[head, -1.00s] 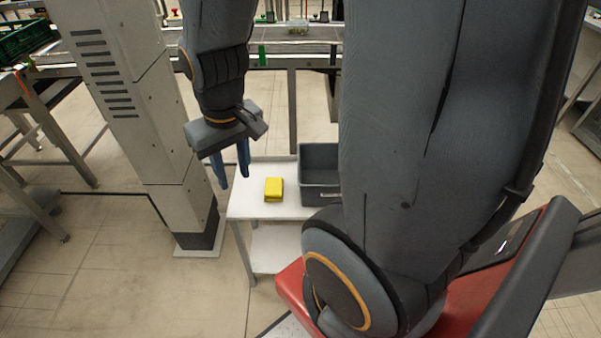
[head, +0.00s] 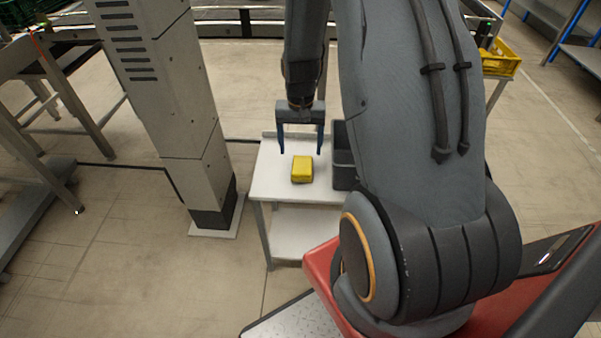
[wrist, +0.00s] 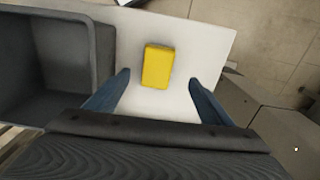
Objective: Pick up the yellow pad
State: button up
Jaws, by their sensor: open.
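The yellow pad (head: 302,170) lies on the white top of a small table (head: 273,182). It also shows in the wrist view (wrist: 158,66), beyond and between my two blue fingers. My gripper (head: 301,153) is open and empty, with its fingers pointing down over the table near the pad. In the wrist view the fingertips (wrist: 160,76) are spread wider than the pad. No contact with the pad shows.
A dark grey crate (wrist: 47,100) stands on the same table beside the pad, partly hidden by my arm in the head view (head: 343,172). A pale column (head: 180,110) rises left of the table. A yellow crate (head: 499,64) is at the far right.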

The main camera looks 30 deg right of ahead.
aim_at(302, 164)
jog(key=shift+w+d+f, duration=0.1)
jog(key=shift+d+f, duration=0.1)
jog(key=shift+f, duration=0.3)
jog(key=shift+w+d+f, duration=0.1)
jog(key=shift+d+f, duration=0.1)
jog(key=shift+f, duration=0.3)
jog(key=shift+f+p, duration=0.75)
jog(key=shift+f, duration=2.95)
jog(key=c, duration=1.2)
